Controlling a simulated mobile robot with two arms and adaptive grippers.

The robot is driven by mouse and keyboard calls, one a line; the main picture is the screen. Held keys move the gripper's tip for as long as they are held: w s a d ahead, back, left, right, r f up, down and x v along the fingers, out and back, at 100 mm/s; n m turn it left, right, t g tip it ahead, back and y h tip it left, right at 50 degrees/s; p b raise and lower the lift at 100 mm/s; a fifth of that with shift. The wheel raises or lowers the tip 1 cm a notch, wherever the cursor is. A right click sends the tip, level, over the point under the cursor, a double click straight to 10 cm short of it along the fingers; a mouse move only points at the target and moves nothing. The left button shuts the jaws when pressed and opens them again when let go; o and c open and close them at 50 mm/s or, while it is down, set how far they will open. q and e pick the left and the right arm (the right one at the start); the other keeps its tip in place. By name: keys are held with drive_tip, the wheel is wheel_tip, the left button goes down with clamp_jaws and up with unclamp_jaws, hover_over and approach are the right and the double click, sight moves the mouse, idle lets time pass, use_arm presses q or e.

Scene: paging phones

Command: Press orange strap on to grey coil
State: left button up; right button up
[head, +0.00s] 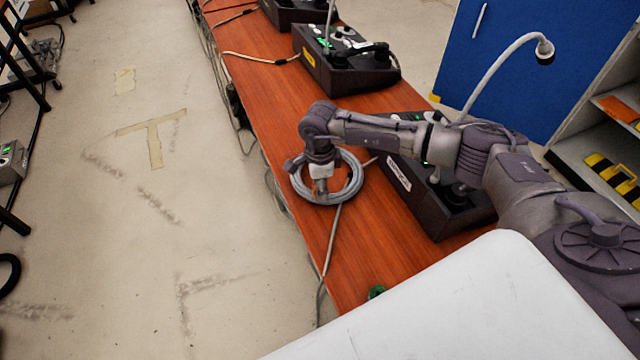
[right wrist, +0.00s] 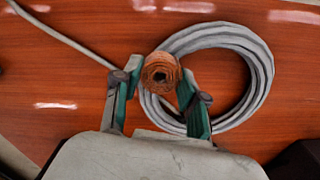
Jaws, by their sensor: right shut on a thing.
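The orange strap (right wrist: 160,70) is a small rolled spiral in the right wrist view. My right gripper (right wrist: 158,88) is shut on it, with one green-edged finger on each side. The grey coil (right wrist: 263,75) is a looped cable ring lying on the table. The strap overlaps the coil's left edge in this view; I cannot tell whether they touch. In the head view my right gripper (head: 320,186) points down over the left part of the grey coil (head: 357,180). The strap is not clear there. My left gripper is not in view.
A dark phone unit (head: 425,195) stands on the wooden table (head: 285,125) just right of the coil, under my right arm. Another phone unit (head: 340,75) stands farther back. A grey cable (head: 333,240) runs towards the table's left edge. A green object (head: 376,292) lies near the front.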

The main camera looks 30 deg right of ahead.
drive_tip(key=shift+s+f+b, duration=0.1)
drive_tip(key=shift+f+b, duration=0.25)
drive_tip(key=shift+f, duration=0.05)
idle(1.4)
drive_tip(key=o, duration=1.4)
drive_tip(key=shift+c, duration=0.2)
drive_tip(key=shift+r, duration=0.15)
drive_tip(key=shift+r+p, duration=2.15)
drive_tip(key=shift+r, duration=1.25)
